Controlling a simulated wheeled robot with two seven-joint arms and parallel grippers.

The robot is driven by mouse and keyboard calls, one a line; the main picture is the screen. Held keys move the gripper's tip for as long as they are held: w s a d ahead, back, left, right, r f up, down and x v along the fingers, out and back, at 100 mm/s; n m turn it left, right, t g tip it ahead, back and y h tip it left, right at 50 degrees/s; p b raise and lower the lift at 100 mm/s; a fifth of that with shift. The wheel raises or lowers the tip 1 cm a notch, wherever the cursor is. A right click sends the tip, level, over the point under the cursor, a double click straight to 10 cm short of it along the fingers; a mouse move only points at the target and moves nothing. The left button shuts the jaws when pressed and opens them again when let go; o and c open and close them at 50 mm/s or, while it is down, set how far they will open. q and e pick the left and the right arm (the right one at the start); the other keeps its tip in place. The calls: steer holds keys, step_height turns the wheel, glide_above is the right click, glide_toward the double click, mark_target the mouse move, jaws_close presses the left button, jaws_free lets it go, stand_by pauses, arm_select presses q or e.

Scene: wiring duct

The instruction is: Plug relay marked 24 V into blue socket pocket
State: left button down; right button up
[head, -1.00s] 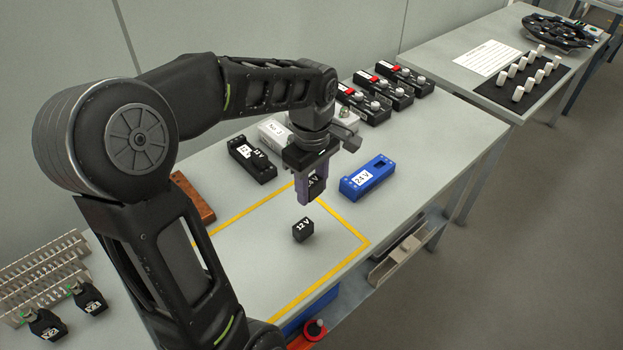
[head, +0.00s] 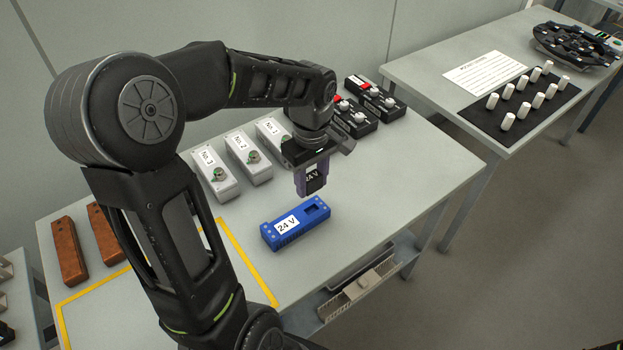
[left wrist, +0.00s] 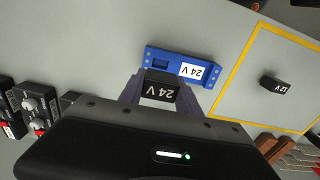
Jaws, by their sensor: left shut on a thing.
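The blue socket (head: 296,222) lies on the bench with a white 24 V label and a dark rectangular pocket at its right end. It also shows in the left wrist view (left wrist: 207,66). My left gripper (head: 313,188) is shut on the black relay marked 24 V (left wrist: 161,88), held above the bench just behind the pocket end of the socket, apart from it. The relay also shows between the fingers in the head view (head: 316,178). A second black relay marked 12 V (left wrist: 269,83) stands inside the yellow outline in the left wrist view. My right gripper is not in view.
White boxes with numbered labels (head: 247,157) stand behind, left of the gripper. Black switch boxes (head: 355,121) stand at the back right. Brown blocks (head: 69,252) lie at the left. The yellow outline (head: 249,258) is left of the socket. Bench right of the socket is clear.

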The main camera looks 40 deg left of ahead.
arm_select(q)
steer(key=shift+s, duration=0.1)
steer(key=shift+f, duration=0.1)
steer(key=shift+f+b, duration=2.4)
steer(key=shift+f, duration=0.4)
steer(key=shift+f+b, duration=0.8)
steer(key=c, duration=0.8)
jaws_free()
steer(key=shift+o, duration=0.2)
